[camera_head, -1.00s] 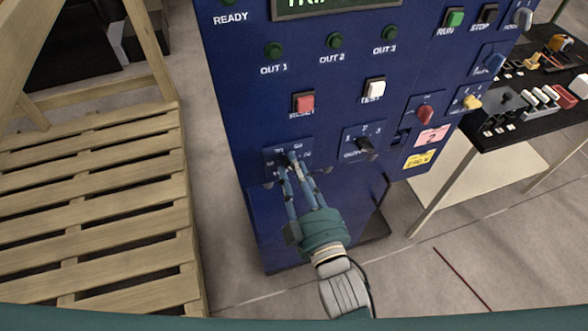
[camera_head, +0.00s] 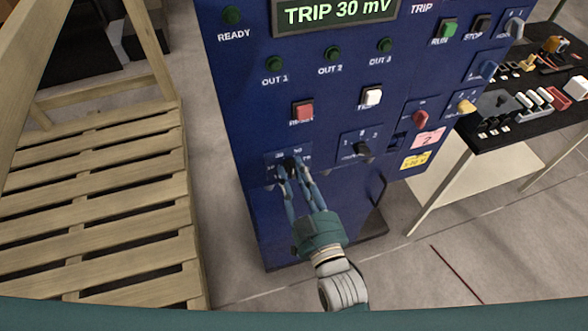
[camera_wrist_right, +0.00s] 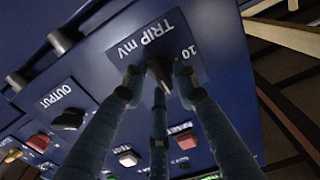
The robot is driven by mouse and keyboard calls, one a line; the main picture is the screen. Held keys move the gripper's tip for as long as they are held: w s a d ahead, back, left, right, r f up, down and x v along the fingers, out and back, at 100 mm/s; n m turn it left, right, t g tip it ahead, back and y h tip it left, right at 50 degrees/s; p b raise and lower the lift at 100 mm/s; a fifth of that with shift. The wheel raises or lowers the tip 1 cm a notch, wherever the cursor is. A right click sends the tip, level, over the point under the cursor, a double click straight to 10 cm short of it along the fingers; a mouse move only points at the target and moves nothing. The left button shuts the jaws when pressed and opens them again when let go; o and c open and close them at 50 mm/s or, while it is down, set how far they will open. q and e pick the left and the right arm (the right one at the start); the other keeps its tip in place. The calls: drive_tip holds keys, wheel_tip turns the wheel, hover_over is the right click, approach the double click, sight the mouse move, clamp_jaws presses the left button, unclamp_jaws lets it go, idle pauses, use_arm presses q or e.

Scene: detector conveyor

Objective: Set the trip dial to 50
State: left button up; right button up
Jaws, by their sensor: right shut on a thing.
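The trip dial (camera_head: 291,162) is a small black knob on a label plate low on the left of the blue cabinet (camera_head: 232,100). In the right wrist view the dial (camera_wrist_right: 160,70) sits beside the words "TRIP mV" and the number 10. The display (camera_head: 337,13) at the top reads "TRIP 30 mV". My right gripper (camera_head: 293,172) is shut on the dial, its fingers around the knob. The fingers partly hide the dial and its scale, so I cannot read its pointer. My left gripper is not in view.
The output selector (camera_head: 362,149) is just right of the dial. Red (camera_head: 302,110) and white (camera_head: 372,97) buttons are above. A wooden pallet (camera_head: 100,190) lies at the left, and a table with a black top (camera_head: 480,137) stands at the right.

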drive_tip(key=shift+w+d+m+p, duration=0.15)
drive_tip(key=shift+m+p, duration=0.35)
drive_tip(key=shift+m, duration=0.9)
drive_tip(key=shift+d+m+p, duration=0.1)
drive_tip(key=shift+m+p, duration=0.35)
drive_tip(key=shift+m, duration=0.95)
drive_tip(key=o, duration=0.9)
drive_tip(key=shift+o, duration=0.2)
drive_tip(key=shift+d+f, duration=0.15)
